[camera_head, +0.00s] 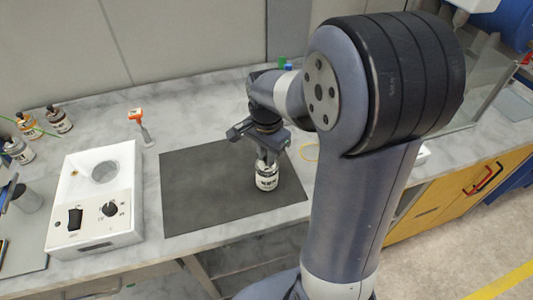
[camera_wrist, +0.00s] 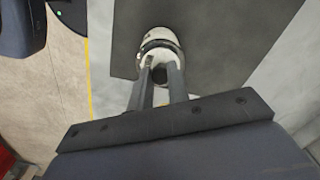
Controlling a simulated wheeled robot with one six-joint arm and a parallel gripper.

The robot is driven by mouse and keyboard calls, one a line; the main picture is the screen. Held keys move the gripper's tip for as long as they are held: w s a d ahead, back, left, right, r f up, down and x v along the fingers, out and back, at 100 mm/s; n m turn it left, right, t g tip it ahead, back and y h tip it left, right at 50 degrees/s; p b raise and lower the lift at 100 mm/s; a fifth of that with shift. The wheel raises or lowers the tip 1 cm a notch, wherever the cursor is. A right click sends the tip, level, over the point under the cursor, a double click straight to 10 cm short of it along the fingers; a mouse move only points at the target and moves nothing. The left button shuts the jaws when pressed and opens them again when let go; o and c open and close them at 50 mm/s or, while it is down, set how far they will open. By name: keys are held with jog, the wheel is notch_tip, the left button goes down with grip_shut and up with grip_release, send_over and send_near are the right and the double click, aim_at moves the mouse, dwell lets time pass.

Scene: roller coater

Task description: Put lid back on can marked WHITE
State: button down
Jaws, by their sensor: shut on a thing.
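A small white can (camera_head: 266,181) with dark printing on its label stands upright on the dark mat. The print is too small to read for sure. My gripper (camera_head: 267,160) points down right at the top of this can, with its fingers shut on what seems to be the lid, mostly hidden by the fingers. In the wrist view the two fingers (camera_wrist: 160,68) reach to the can's top (camera_wrist: 158,40), where a dark ring shows. I cannot tell whether the lid is seated on the can or just above it.
The dark mat (camera_head: 195,195) is otherwise bare. A white device with a round well and a knob (camera_head: 96,200) stands left of it. An orange-and-white tool (camera_head: 138,118) lies behind. Several small bottles (camera_head: 58,120) stand at the far left.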

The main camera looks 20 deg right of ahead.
jog(key=c, duration=1.3)
grip_release()
jog(key=shift+o, duration=0.6)
jog(key=o, duration=0.4)
jog(key=shift+r+p, duration=2.9)
jog(key=shift+r, duration=0.65)
jog(key=shift+c, duration=0.2)
